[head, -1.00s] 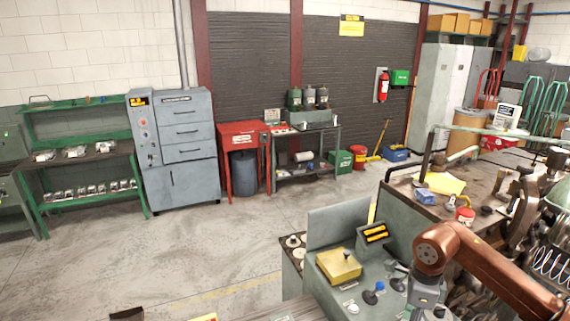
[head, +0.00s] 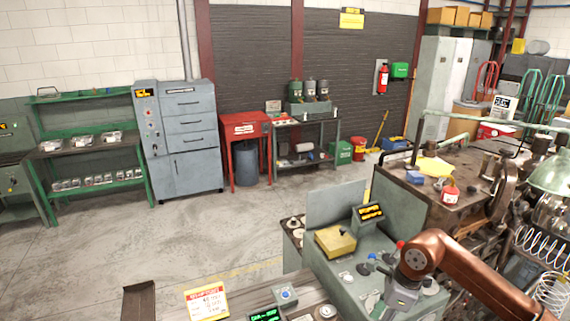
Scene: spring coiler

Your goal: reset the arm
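My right arm, copper coloured, comes in from the lower right and bends down over a grey-green control console (head: 335,275). Its grey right gripper (head: 396,303) hangs low over the console's right part, near the bottom edge. The fingers are small and partly hidden, so I cannot tell whether they are open or shut, or whether they touch anything. Knobs and levers (head: 372,257) stand on the console beside it, along with a yellow box (head: 335,241) and a small dark display (head: 370,213). My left gripper does not show.
A workbench with a red-and-white sign (head: 207,302) lies at the bottom. The coiling machine (head: 445,190) with a wire coil (head: 535,248) stands at right. A green shelf (head: 90,180), grey cabinet (head: 190,140) and red table (head: 244,130) line the back. Open floor lies at left centre.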

